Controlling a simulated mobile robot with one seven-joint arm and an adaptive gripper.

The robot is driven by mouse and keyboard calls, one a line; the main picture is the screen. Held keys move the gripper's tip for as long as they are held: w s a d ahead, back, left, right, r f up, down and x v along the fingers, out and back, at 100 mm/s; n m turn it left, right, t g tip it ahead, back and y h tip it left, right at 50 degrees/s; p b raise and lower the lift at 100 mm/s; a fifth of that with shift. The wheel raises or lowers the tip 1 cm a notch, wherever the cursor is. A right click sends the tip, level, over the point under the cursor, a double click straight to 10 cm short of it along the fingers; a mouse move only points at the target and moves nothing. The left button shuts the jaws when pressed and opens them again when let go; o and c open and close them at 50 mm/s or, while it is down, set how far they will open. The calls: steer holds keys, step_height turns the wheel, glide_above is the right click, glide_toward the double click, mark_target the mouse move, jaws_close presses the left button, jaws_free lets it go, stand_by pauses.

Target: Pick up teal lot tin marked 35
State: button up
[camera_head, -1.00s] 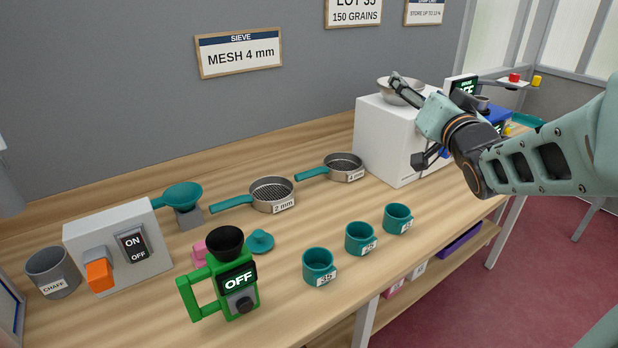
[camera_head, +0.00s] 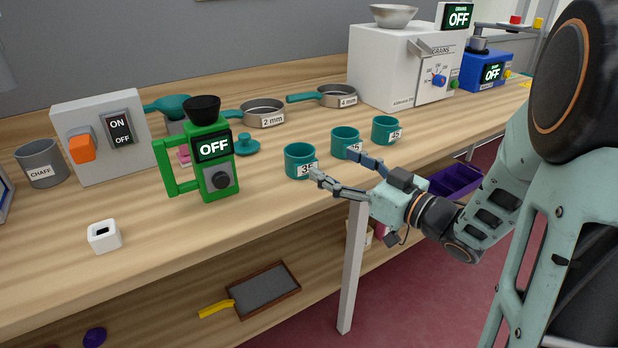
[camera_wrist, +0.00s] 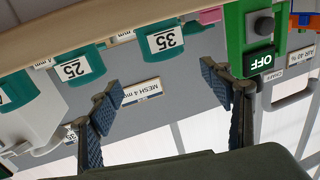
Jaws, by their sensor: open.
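The teal tin marked 35 (camera_head: 297,157) stands upright on the bench, leftmost of three teal tins. In the wrist view, which is upside down, the same tin (camera_wrist: 172,57) shows its 35 label between the lines of my fingers. My gripper (camera_head: 332,165) is open and empty at the bench's front edge. One fingertip overlaps the 35 label in the head view; I cannot tell whether it touches. The other fingertip shows in front of the middle tin. Both fingers frame a gap in the wrist view (camera_wrist: 160,85).
The middle teal tin (camera_head: 344,138), marked 25 in the wrist view, and a third tin (camera_head: 384,128) stand close by on the right. A green device reading OFF (camera_head: 213,165) stands left, with a teal lid (camera_head: 246,146) between. Sieves (camera_head: 262,113) lie behind.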

mark_target(300, 149)
steer(key=x, duration=0.5)
steer(key=shift+w+a+f, duration=0.1)
steer(key=shift+w+a, duration=0.05)
steer(key=shift+a, duration=0.15)
steer(key=x, duration=0.2)
steer(key=b+x, duration=0.1)
steer(key=x, duration=0.2)
steer(key=shift+a+f, duration=0.25)
steer(key=c, duration=1.3)
steer(key=shift+r, duration=0.15)
